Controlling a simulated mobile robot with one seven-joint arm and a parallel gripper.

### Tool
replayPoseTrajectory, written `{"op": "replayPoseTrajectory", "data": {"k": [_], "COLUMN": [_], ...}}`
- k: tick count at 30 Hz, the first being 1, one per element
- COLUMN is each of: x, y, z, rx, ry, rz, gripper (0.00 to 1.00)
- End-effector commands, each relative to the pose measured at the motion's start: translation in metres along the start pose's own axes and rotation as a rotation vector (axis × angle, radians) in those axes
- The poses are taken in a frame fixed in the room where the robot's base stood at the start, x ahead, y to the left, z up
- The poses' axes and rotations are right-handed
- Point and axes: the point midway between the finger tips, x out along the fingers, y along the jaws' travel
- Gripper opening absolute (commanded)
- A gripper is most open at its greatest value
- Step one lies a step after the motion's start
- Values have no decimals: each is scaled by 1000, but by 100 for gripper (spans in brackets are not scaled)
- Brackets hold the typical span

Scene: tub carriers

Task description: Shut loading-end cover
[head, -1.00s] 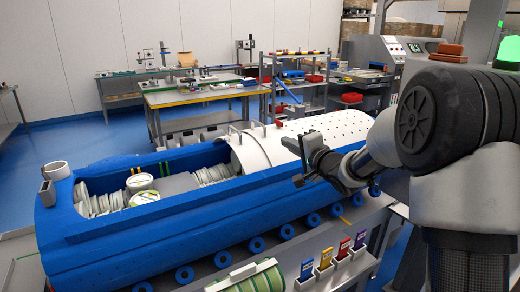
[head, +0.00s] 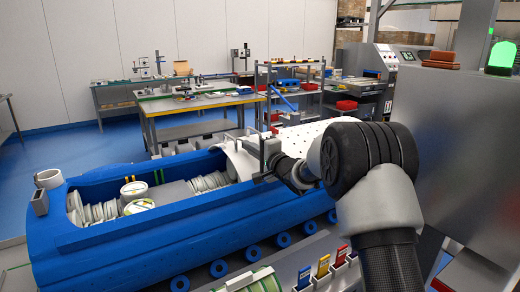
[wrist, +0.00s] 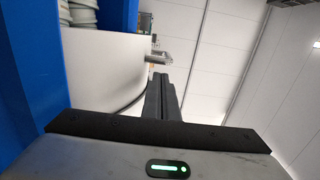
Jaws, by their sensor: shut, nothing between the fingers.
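The long blue tub carrier (head: 120,245) lies across the foreground. A white perforated cover (head: 312,132) curves over its right part; the left part is open and shows its contents. My gripper (head: 258,158) is shut and empty, in front of the cover near its left edge, and hides part of it. In the wrist view, my shut fingers (wrist: 160,85) point toward a grey handle-like piece (wrist: 157,59) beside the smooth white cover (wrist: 105,65). Whether they touch it, I cannot tell. The blue carrier wall (wrist: 40,50) is at left.
White ribbed coils (head: 100,213) and round white-topped tubs (head: 138,206) sit inside the open part. Small coloured bins (head: 322,268) stand along the front edge. A grey cabinet (head: 450,120) with a green lamp (head: 501,58) stands close at right. Workbenches (head: 195,103) are behind.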

Motion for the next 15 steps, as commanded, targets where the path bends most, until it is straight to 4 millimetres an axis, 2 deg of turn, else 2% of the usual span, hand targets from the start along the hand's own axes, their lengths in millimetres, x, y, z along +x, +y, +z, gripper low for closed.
{"op": "replayPoseTrajectory", "data": {"k": [5,15], "x": [2,2], "y": [1,1], "z": [8,9], "rx": [-1,-1], "ry": [2,2], "rz": [2,2], "gripper": [0,0]}}
